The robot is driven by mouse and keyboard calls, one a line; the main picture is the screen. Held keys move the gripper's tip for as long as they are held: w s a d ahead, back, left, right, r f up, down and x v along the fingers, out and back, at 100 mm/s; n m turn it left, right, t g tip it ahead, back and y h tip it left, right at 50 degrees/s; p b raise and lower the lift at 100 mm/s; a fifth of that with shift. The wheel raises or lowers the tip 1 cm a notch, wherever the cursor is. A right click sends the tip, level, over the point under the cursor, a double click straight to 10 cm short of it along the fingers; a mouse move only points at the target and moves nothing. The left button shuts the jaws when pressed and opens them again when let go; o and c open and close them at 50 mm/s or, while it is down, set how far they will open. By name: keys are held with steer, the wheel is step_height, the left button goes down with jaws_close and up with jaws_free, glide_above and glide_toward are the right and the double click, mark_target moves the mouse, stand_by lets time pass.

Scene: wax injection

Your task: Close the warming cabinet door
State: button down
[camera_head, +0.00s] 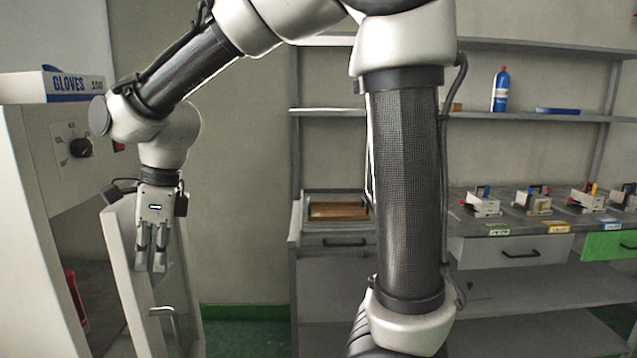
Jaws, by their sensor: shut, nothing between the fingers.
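The warming cabinet (28,190) stands at the left edge, with a dial on its upper front. Its door (122,268) stands open, swung out from the cabinet, and has a light frame, a window and a handle (167,328). The dark interior shows to the left of the door. My gripper (151,268) points down at the upper part of the door, overlapping it in the picture. Its fingers are shut and empty. I cannot tell whether they touch the door.
A glove box (72,86) lies on top of the cabinet. A red object (75,296) shows inside it. To the right are a workbench (480,227) with several small clamp-like devices and shelves (470,115) with a blue bottle (501,90). Green floor (245,338) shows between cabinet and bench.

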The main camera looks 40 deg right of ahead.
steer(key=w+a, duration=0.4)
steer(key=a, duration=0.6)
steer(key=shift+w+r, duration=0.15)
steer(key=shift+w, duration=0.05)
steer(key=shift+a, duration=0.15)
